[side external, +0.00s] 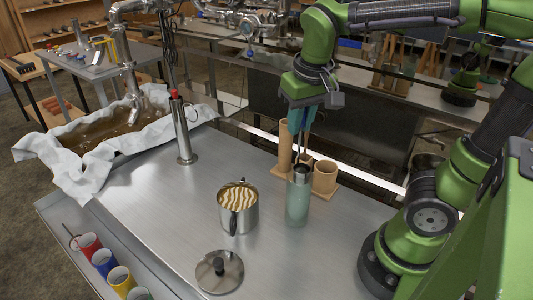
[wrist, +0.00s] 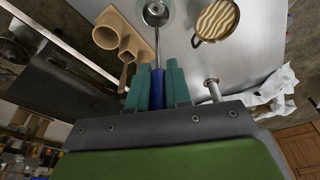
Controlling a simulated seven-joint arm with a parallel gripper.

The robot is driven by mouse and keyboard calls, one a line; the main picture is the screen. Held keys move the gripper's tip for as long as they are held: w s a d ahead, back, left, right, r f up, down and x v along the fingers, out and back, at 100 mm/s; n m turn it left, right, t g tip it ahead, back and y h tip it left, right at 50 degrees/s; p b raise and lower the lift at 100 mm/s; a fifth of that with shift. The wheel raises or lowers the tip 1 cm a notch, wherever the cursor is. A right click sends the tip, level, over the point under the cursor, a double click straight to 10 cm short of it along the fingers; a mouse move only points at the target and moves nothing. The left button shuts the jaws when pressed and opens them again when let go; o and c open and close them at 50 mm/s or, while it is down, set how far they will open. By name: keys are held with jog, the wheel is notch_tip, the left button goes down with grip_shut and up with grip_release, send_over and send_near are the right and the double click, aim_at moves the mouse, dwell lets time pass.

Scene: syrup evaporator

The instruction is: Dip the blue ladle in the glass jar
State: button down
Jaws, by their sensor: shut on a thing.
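My gripper (side external: 301,122) has teal fingers and points down over the steel table. It is shut on the blue ladle's handle, which shows between the fingers in the wrist view as a blue handle (wrist: 157,88). The ladle's thin shaft runs down to a round metal bowl (wrist: 155,13). In the side view a tall pale green cylinder, apparently the glass jar (side external: 297,204), stands upright right below the gripper. The ladle's bowl (side external: 300,172) is at the jar's mouth; I cannot tell whether it is inside or just above.
A steel pot (side external: 238,210) with a striped cream-and-brown top stands left of the jar. A lid (side external: 220,271) lies in front. Brown cylindrical holders (side external: 325,177) stand close behind the jar. A metal cylinder (side external: 183,135) stands at the back left, and coloured cups (side external: 104,262) at front left.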

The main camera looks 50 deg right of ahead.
jog(key=s+x, duration=0.1)
jog(key=x, duration=0.7)
jog(key=shift+s+a+f, duration=0.25)
jog(key=shift+a, duration=0.1)
dwell(0.4)
jog(key=shift+r, duration=0.1)
dwell(1.4)
jog(key=shift+w+d+r+v, duration=0.15)
jog(key=shift+w+v, duration=0.25)
jog(key=shift+v, duration=1.7)
jog(key=shift+w+d+r+v, duration=0.15)
jog(key=shift+w+v, duration=0.25)
jog(key=shift+v, duration=1.7)
jog(key=shift+w+d+v, duration=0.25)
jog(key=shift+w+v, duration=0.15)
jog(key=shift+v, duration=1.7)
jog(key=shift+w, duration=0.1)
